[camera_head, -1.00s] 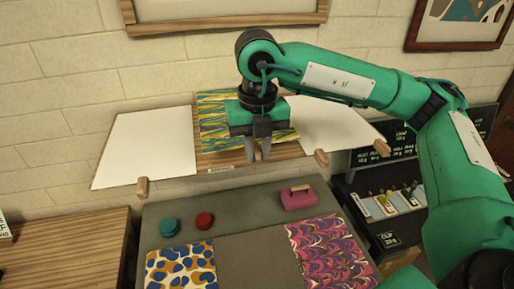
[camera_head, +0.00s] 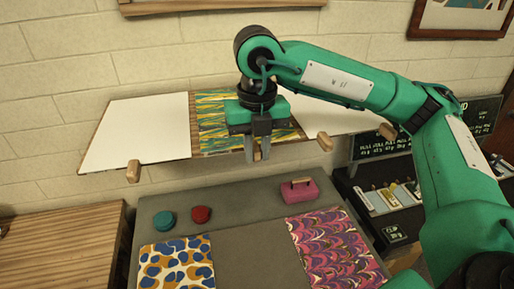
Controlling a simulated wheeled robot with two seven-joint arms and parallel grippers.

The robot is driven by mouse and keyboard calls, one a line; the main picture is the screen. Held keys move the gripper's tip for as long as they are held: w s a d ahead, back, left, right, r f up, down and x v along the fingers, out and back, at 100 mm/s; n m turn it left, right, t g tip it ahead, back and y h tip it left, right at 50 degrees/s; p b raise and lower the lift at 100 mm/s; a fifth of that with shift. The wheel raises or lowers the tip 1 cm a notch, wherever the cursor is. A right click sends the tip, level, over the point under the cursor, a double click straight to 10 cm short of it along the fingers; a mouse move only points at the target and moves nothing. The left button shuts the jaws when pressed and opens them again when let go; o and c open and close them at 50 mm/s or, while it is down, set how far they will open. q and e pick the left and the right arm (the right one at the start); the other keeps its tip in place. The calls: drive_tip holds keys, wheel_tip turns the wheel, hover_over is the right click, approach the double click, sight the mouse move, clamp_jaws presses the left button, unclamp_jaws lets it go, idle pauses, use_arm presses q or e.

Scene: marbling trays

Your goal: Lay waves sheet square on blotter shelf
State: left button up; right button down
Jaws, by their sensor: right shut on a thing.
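The waves sheet (camera_head: 214,120), with yellow, green and blue wavy streaks, is at the middle of the wooden blotter shelf (camera_head: 194,124), between two white sheets. Its left edge runs nearly along the left white sheet, with a thin strip of wood between. My right gripper (camera_head: 257,158) is shut on the waves sheet near its front edge and hides part of its middle and right side. I cannot tell whether the sheet lies flat on the shelf or is just above it. My left gripper is not in view.
White sheets (camera_head: 137,132) and (camera_head: 345,117) flank the middle. Wooden pegs (camera_head: 133,171) stick out along the shelf front. Below, a grey table holds a teal round (camera_head: 163,221), a red round (camera_head: 201,214), a pink block (camera_head: 299,190), a spotted sheet (camera_head: 176,264) and a purple combed sheet (camera_head: 336,250).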

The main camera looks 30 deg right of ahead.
drive_tip(key=c, duration=0.7)
unclamp_jaws()
drive_tip(key=shift+c, duration=0.2)
drive_tip(key=shift+r, duration=0.1)
drive_tip(key=shift+r+p, duration=1.7)
drive_tip(key=shift+r, duration=1.7)
drive_tip(key=shift+f, duration=0.1)
